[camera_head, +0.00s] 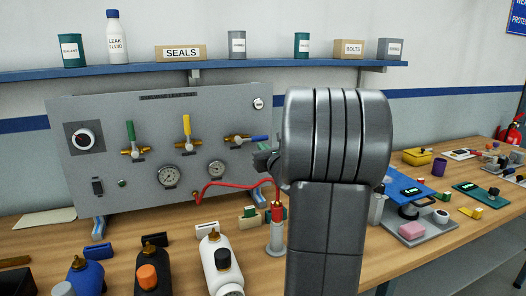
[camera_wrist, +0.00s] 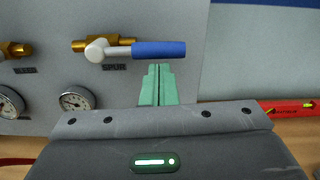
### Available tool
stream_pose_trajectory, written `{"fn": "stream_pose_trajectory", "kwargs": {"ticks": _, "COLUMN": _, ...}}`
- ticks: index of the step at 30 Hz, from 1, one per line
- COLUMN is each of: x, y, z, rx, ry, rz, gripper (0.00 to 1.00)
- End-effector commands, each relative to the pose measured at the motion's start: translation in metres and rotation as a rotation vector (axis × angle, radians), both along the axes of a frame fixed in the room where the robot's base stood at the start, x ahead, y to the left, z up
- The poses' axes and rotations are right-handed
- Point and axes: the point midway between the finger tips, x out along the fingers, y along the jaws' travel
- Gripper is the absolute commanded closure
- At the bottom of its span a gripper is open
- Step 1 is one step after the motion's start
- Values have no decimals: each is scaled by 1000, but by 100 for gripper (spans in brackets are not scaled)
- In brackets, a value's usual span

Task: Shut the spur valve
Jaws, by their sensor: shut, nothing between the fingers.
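The spur valve is at the right of the grey panel in the head view, with a brass body and a blue lever (camera_head: 251,138). In the wrist view the blue lever (camera_wrist: 158,49) lies horizontal, pointing right from its silver hub, above the SPUR label (camera_wrist: 114,67). My gripper (camera_wrist: 158,76) is shut and empty, its green fingers together. The fingertips appear just below the lever's blue sleeve; I cannot tell whether they touch it. In the head view my arm hides most of the gripper.
A green-lever valve (camera_head: 131,134) and a yellow-lever valve (camera_head: 187,128) stand left on the panel, levers up. Gauges (camera_head: 168,176) sit below. A red hose (camera_head: 235,184) runs to a fitting on the bench. Bottles (camera_head: 218,262) stand in front; a shelf (camera_head: 140,71) is above.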

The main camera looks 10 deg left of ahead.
Motion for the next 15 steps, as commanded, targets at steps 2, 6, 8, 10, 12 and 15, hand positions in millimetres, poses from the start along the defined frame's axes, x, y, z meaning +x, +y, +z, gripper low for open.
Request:
{"fn": "stream_pose_trajectory", "kwargs": {"ticks": 2, "x": 0, "y": 0, "z": 1, "rx": -9, "ry": -8, "rz": 0, "gripper": 100}}
{"fn": "stream_pose_trajectory", "kwargs": {"ticks": 6, "x": 0, "y": 0, "z": 3, "rx": -27, "ry": -22, "rz": 1, "gripper": 100}}
{"fn": "stream_pose_trajectory", "kwargs": {"ticks": 8, "x": 1, "y": -1, "z": 4, "rx": -37, "ry": -29, "rz": 1, "gripper": 100}}
{"fn": "stream_pose_trajectory", "kwargs": {"ticks": 10, "x": 1, "y": -1, "z": 5, "rx": -53, "ry": -41, "rz": 1, "gripper": 100}}
{"fn": "stream_pose_trajectory", "kwargs": {"ticks": 12, "x": 1, "y": -1, "z": 7, "rx": -76, "ry": -57, "rz": 1, "gripper": 100}}
{"fn": "stream_pose_trajectory", "kwargs": {"ticks": 15, "x": 1, "y": -2, "z": 11, "rx": -121, "ry": -88, "rz": 0, "gripper": 100}}
